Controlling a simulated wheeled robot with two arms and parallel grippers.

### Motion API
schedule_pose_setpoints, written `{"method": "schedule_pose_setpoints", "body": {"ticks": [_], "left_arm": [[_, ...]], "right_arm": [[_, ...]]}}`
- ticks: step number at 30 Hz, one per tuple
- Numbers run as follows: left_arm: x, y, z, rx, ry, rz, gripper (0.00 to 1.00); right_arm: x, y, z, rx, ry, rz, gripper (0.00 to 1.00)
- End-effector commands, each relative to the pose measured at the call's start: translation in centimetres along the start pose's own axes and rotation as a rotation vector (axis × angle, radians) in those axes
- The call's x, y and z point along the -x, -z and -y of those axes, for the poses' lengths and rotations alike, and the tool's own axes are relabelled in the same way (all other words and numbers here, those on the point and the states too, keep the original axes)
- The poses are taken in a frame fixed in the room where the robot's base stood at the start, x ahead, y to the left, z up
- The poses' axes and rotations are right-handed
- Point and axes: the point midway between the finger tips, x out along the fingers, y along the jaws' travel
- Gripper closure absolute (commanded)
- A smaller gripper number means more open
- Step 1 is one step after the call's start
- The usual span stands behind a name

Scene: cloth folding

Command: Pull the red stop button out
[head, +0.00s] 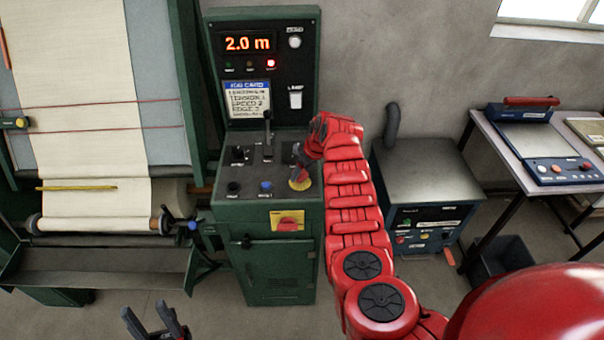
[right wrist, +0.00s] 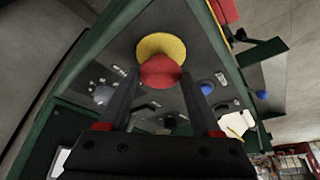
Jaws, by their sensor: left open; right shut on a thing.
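The red stop button (right wrist: 160,72) has a round red head on a yellow base (right wrist: 160,45). In the head view the yellow base (head: 299,184) shows on the right of the sloped console top; the red head is mostly hidden by my right gripper. My right gripper (head: 301,170) reaches down over the button and is shut on its red head. In the right wrist view its two dark fingers stand on either side of the head. My left gripper (head: 147,312) is open and empty, low in front of the console, far from the button.
The green console (head: 268,262) carries a black lever (head: 268,135), small knobs, a blue button (head: 266,186) and a red rotary switch (head: 288,223) on a yellow plate. A display (head: 247,44) reads 2.0 m. A cloth roll machine (head: 95,110) stands left, a grey cabinet (head: 425,165) right.

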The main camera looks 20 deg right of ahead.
Motion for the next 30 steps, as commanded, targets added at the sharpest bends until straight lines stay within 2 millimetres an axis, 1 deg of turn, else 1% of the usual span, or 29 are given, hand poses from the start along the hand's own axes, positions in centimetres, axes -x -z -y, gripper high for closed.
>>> {"method": "schedule_pose_setpoints", "body": {"ticks": [1, 3, 11, 12, 17, 26, 30], "left_arm": [[0.7, -0.1, 0.0, 0.0, 0.0, 0.0, 0.5], [0.9, -0.1, 0.0, 0.0, 0.0, 0.0, 0.5], [0.7, -0.1, 0.0, 0.0, 0.0, 0.0, 0.5], [0.7, -0.1, 0.0, 0.0, 0.0, 0.0, 0.5], [0.7, -0.1, 0.0, 0.0, 0.0, 0.0, 0.5], [0.8, -0.1, 0.0, 0.0, 0.0, 0.0, 0.5], [1.1, -0.2, -0.1, 0.0, 0.0, 0.0, 0.5]], "right_arm": [[-0.1, -0.1, -0.1, 0.001, -0.003, -0.002, 1.0], [0.3, 0.1, -0.1, 0.0, -0.004, -0.002, 1.0], [0.6, 0.2, 0.0, 0.0, -0.003, -0.001, 1.0], [0.7, 0.2, 0.0, 0.0, -0.003, -0.001, 0.33], [0.6, 0.2, 0.0, 0.0, -0.003, -0.001, 0.05], [0.6, 0.2, 0.0, 0.0, -0.002, 0.0, 0.05], [1.0, 0.2, -0.1, 0.0, -0.002, -0.001, 0.05]]}}
